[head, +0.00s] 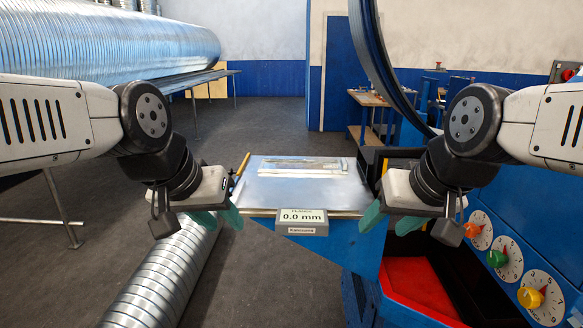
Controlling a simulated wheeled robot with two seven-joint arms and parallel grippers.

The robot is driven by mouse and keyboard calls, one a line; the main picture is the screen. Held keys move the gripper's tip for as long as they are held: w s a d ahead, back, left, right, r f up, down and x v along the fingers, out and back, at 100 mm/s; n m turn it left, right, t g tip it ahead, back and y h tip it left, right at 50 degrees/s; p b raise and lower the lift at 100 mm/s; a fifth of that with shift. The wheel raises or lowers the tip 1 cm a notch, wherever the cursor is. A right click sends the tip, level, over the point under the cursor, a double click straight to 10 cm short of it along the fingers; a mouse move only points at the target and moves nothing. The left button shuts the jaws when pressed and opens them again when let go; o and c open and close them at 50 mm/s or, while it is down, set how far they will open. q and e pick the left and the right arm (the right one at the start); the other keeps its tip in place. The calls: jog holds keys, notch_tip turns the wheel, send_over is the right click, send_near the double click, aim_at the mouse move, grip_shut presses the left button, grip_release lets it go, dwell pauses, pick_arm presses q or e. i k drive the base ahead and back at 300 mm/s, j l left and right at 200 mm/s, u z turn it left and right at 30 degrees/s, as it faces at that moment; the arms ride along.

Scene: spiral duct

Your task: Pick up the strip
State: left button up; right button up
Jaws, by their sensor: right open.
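A flat metal-topped blue table (290,190) stands in the middle of the head view. Thin, pale strip-like pieces (300,167) lie flat near its back edge; they are too small to tell one strip apart clearly. My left gripper (217,217) is at the table's left front corner, with its teal fingers apart and nothing between them. My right gripper (390,218) is at the right front corner, open and empty. Both grippers are apart from the strip pieces.
A grey display box (302,222) reading 0.0 mm sits at the table's front edge. A yellow stick (242,165) is at the left edge. A blue machine with dials (507,260) and a red tray (420,285) are at right. A spiral duct (165,275) lies lower left.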

aim_at(289, 166)
jog(key=i+j+z, duration=0.15)
jog(key=j, duration=0.2)
jog(key=i+j+z, duration=0.2)
jog(key=j, duration=0.2)
jog(key=i+j+z, duration=0.15)
jog(key=j, duration=0.2)
jog(key=i+j+z, duration=0.15)
jog(key=j, duration=0.3)
